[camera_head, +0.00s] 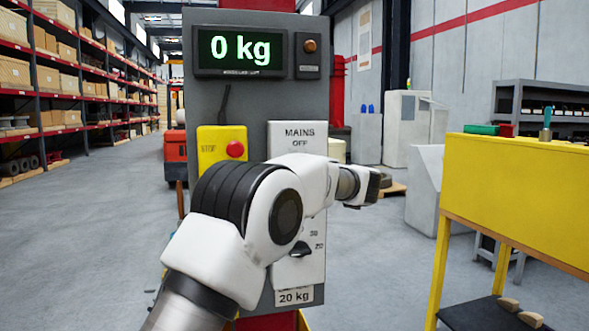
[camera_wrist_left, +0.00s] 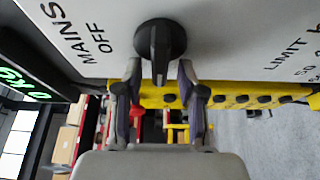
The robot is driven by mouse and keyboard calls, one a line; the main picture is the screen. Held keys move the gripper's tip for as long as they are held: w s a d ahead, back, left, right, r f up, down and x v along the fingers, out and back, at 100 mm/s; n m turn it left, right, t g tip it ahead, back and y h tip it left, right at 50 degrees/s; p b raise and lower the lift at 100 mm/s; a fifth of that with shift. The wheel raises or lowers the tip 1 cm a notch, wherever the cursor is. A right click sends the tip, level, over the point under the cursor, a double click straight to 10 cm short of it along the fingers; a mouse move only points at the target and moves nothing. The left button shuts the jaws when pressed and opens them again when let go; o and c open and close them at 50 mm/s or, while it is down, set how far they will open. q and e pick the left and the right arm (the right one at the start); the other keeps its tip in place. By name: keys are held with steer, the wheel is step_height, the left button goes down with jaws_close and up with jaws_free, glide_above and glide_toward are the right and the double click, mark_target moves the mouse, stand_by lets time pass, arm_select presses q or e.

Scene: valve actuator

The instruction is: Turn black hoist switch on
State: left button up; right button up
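The black hoist switch (camera_wrist_left: 160,42) is a rotary knob with a raised grip bar, on a pale plate marked MAINS and OFF. I see a gap beside the bar and cannot tell any contact. In the head view the left gripper's fingers are hidden behind my arm. My right gripper is in neither view.
The grey panel (camera_head: 205,95) carries a display (camera_head: 240,50) reading 0 kg, a yellow STOP box (camera_head: 211,146) with a red button, and a lower black limit dial (camera_head: 300,250). A yellow workbench (camera_head: 520,190) stands at the right.

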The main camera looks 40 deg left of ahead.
arm_select(q)
steer(key=v, duration=1.2)
